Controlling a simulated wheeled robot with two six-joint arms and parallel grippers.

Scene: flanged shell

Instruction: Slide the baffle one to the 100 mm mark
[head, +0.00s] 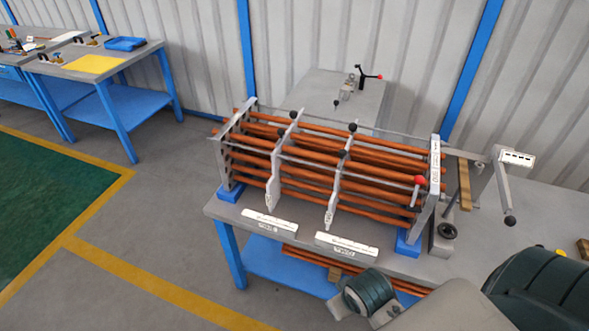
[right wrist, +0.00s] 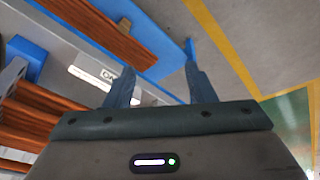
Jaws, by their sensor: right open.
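Two pale baffle plates stand upright across the copper rods in the head view, the left plate (head: 275,170) and the right plate (head: 333,195), with dark knobs at their tops. I cannot tell which is baffle one. Two white scale labels lie on the bench's front edge, the left label (head: 270,222) and the right label (head: 346,246); their marks are too small to read. My right gripper (right wrist: 160,70) is open and empty, in front of the bench and apart from both plates. It also shows at the bottom of the head view. My left gripper is not in view.
Rods run between a left end plate (head: 224,160) and a right end plate (head: 432,185) on blue feet. A red-knobbed lever (head: 419,181) and a crank handle (head: 508,195) are at the right. More rods (right wrist: 110,30) lie on the blue lower shelf (head: 270,262).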

